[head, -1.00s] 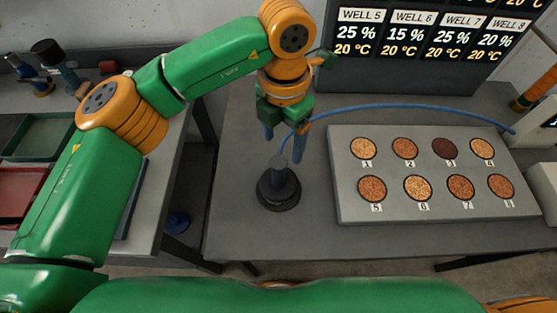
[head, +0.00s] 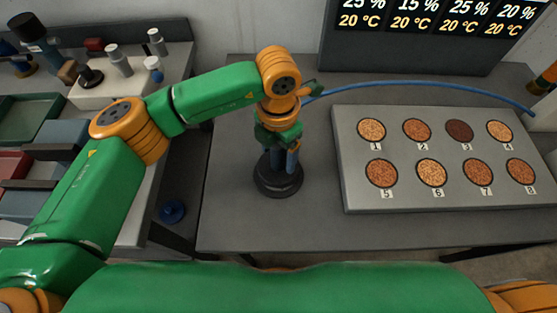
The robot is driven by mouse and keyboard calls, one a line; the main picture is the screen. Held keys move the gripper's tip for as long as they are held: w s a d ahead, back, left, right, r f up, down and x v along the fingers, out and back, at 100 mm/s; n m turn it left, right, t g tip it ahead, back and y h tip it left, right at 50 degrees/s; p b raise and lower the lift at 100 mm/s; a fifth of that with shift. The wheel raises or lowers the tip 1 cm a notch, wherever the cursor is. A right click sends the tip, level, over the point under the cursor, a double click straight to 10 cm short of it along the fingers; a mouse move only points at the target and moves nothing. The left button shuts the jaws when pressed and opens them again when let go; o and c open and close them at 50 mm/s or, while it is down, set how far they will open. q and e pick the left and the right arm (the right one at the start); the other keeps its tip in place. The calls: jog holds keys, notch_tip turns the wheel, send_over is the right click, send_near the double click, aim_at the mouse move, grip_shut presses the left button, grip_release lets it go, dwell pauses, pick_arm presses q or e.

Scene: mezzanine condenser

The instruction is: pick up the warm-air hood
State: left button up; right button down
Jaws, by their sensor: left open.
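The warm-air hood (head: 278,185) stands upright on the grey table, a dark piece with a wide round base and a narrower grey stem. A blue hose (head: 420,84) runs from near its top to the right. My left gripper (head: 277,160) points down over the hood, its open fingers low around or beside the stem. The fingers hide most of the stem, and I cannot tell whether they touch it.
A grey block with numbered wells of grains (head: 455,198) lies right of the hood. A display board (head: 425,45) stands behind. A side bench at left holds trays, a white rack (head: 115,88) and bottles. The table front (head: 330,225) is clear.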

pick_arm(q)
jog(key=shift+f, duration=0.8)
jog(key=shift+w, duration=0.1)
grip_shut()
jog(key=shift+r, duration=0.1)
